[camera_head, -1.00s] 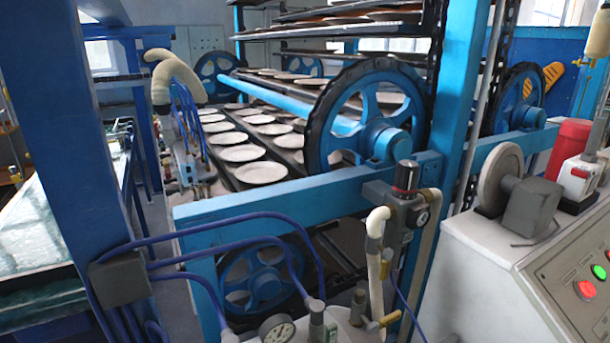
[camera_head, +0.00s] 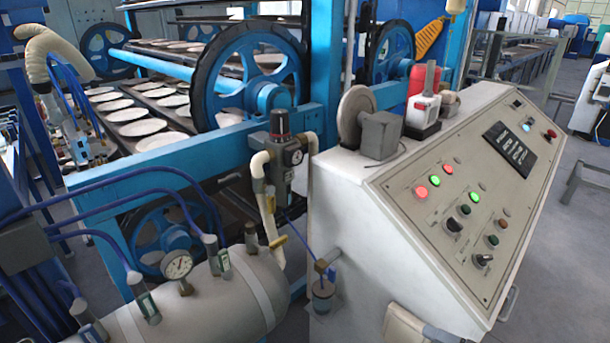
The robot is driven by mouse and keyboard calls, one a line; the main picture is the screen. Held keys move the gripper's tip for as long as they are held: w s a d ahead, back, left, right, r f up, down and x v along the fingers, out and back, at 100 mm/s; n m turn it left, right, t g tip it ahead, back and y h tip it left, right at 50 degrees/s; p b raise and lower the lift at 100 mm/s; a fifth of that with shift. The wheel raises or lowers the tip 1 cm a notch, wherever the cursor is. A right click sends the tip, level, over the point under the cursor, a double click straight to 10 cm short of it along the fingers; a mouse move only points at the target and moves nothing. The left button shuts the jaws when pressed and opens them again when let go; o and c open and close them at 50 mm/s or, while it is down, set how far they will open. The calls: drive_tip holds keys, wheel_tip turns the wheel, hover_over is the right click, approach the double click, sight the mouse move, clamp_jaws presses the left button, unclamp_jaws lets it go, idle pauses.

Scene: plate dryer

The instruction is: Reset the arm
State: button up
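My arm and gripper do not show clearly in the camera_head view, so whether the gripper is open or shut is not visible. The plate dryer's blue frame (camera_head: 190,160) stands at the left and centre, with rows of white plates (camera_head: 143,128) on dark racks. A large blue wheel (camera_head: 232,85) is mounted at its side. A sloped control panel (camera_head: 490,190) with red and green buttons, dark knobs and a small dark display fills the right side. A pale, partly cut-off object (camera_head: 405,328) shows at the bottom edge; I cannot tell what it is.
A grey tank (camera_head: 215,305) with a pressure gauge (camera_head: 177,265) and blue hoses lies at the lower left. A red and white device (camera_head: 424,105) and a grey motor-like block (camera_head: 380,135) sit on top of the panel cabinet. Open grey floor (camera_head: 570,260) shows at the right.

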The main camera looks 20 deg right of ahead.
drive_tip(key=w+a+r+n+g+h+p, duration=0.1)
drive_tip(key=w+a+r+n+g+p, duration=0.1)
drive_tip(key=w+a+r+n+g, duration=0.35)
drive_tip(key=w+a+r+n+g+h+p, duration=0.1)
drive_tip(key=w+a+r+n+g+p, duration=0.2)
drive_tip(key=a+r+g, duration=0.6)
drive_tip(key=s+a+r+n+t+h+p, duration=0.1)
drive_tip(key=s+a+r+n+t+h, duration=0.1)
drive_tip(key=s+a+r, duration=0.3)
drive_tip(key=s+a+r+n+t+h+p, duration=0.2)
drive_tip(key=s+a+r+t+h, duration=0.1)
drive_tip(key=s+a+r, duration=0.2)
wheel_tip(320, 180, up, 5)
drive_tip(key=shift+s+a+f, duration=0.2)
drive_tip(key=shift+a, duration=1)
